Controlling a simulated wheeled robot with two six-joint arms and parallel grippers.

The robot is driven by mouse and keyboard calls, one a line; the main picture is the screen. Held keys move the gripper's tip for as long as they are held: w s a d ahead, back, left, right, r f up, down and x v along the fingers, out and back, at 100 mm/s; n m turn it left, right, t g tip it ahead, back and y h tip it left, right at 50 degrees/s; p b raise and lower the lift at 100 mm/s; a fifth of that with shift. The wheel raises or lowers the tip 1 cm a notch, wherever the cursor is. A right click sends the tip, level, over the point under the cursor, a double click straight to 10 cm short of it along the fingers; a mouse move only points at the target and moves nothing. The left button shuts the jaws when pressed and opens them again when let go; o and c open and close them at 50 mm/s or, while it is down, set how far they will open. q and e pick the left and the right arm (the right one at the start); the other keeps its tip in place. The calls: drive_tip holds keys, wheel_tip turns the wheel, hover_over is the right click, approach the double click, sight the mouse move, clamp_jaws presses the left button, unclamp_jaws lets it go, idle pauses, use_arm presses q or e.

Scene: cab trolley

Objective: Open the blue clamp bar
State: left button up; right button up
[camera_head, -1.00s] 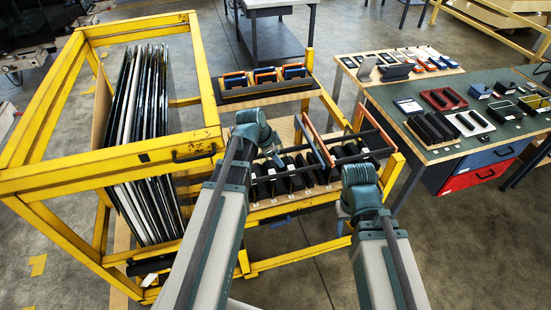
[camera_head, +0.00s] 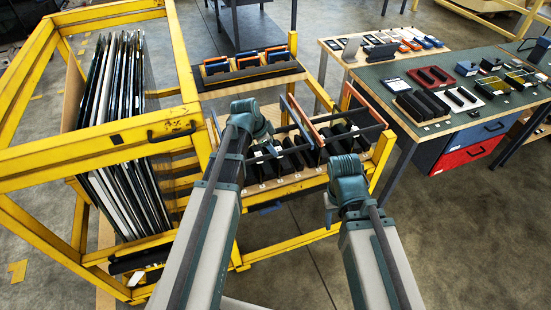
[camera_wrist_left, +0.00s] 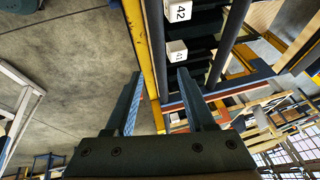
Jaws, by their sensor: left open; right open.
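In the head view, dark rails (camera_head: 345,139) cross over the lower rack of black slots on the yellow trolley; which is the clamp bar is not clear there. In the left wrist view, a dark blue bar (camera_wrist_left: 230,38) runs alongside the numbered black slots, beyond and right of the fingertips; it may be the clamp bar. My left gripper (camera_wrist_left: 157,88) is open, with nothing between its fingers. In the head view its wrist hangs over the rack's left end and hides its fingers. My right gripper (camera_head: 329,209) is open near the rack's front right corner, mostly hidden by its wrist.
The yellow trolley frame (camera_head: 190,75) holds upright glass sheets (camera_head: 125,120) at left. An upper tray (camera_head: 250,79) holds orange and blue pieces. Orange-edged panels (camera_head: 302,122) stand in the rack. A green-topped bench (camera_head: 450,125) stands close at right. Floor shows between them.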

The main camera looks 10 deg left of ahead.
use_arm(q)
drive_tip(key=b+x, duration=0.3)
drive_tip(key=x, duration=0.2)
drive_tip(key=shift+f+b, duration=0.1)
drive_tip(key=shift+b, duration=0.25)
clamp_jaws()
idle(1.1)
